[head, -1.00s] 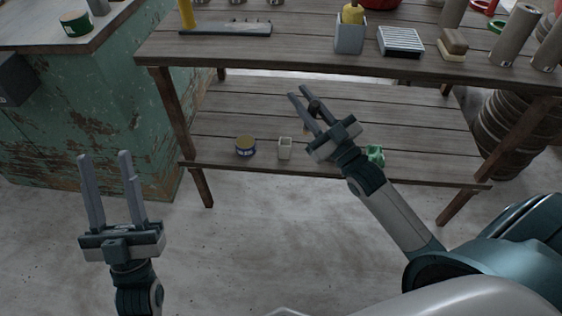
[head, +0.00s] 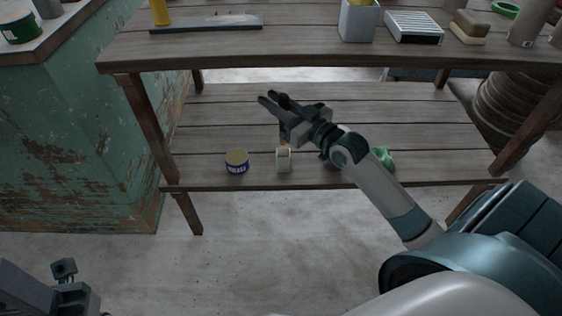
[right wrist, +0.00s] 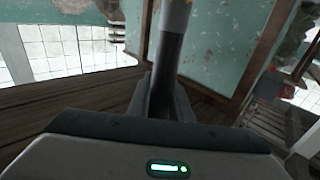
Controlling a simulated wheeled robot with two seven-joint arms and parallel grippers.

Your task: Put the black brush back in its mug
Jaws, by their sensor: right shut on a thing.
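My right gripper (head: 272,100) is shut on the black brush, above the lower shelf. In the head view, a brownish part of the brush (head: 283,134) shows just under the gripper. A small whitish square-sided cup (head: 283,161), likely the mug, stands upright on the lower shelf, just below the brush in the picture. Whether they touch is unclear. My left gripper (head: 64,272) is partly cut off at the bottom left; its jaws are unclear.
A blue and yellow tin (head: 237,161) stands left of the cup on the lower shelf (head: 215,125). A green object (head: 383,158) lies to the right, partly behind my arm.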

